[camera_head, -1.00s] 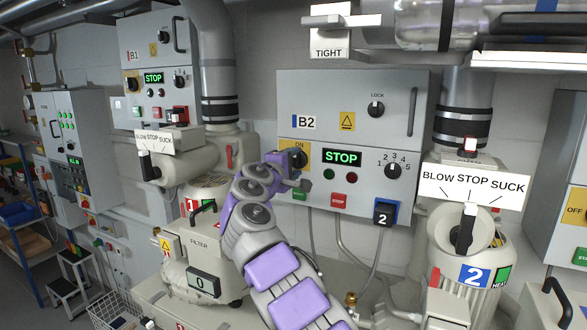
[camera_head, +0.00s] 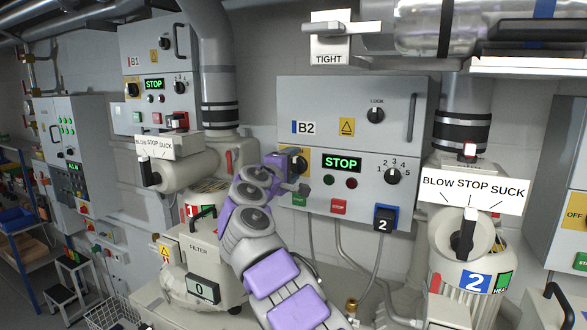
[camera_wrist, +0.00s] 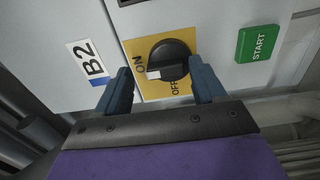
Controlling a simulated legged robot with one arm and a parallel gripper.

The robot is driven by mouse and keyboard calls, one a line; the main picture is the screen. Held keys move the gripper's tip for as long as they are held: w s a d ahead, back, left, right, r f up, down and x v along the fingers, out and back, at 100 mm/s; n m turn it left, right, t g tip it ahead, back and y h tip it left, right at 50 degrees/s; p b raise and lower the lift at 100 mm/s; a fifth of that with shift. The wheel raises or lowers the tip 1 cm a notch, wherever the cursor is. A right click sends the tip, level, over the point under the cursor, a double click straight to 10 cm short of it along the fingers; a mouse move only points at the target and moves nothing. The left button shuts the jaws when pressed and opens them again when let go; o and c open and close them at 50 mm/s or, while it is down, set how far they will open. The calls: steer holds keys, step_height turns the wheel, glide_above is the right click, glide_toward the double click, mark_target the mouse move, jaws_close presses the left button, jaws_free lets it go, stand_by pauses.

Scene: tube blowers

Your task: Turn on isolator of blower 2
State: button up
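The blower 2 isolator is a black rotary knob (camera_wrist: 170,58) on a yellow plate marked ON and OFF, on the grey B2 cabinet (camera_head: 345,105). In the wrist view my gripper (camera_wrist: 162,85) is open, with one blue-grey finger on each side of the knob. Contact with the knob cannot be told. The knob's bar lies roughly across the picture, its light end pointing left near ON; OFF is below it. In the head view my arm partly covers the plate (camera_head: 304,154). The B2 display (camera_head: 341,163) reads STOP in green.
A green START button (camera_wrist: 257,43) is right of the plate in the wrist view. The B2 cabinet also bears a red STOP button (camera_head: 339,207), a numbered dial (camera_head: 392,176) and a lock knob (camera_head: 376,115). The B1 cabinet (camera_head: 152,55) stands left, and blower 2's lever (camera_head: 467,233) right.

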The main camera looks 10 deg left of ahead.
steer(key=shift+s+a+f, duration=0.1)
steer(key=shift+a+f, duration=0.05)
steer(key=shift+a, duration=0.05)
steer(key=shift+f, duration=0.2)
steer(key=shift+d, duration=0.1)
steer(key=b+v, duration=0.3)
steer(key=v, duration=1.4)
steer(key=shift+s+a+r+b, duration=0.15)
steer(key=shift+a+r+b, duration=0.1)
steer(key=shift+b, duration=0.15)
steer(key=shift+d, duration=0.1)
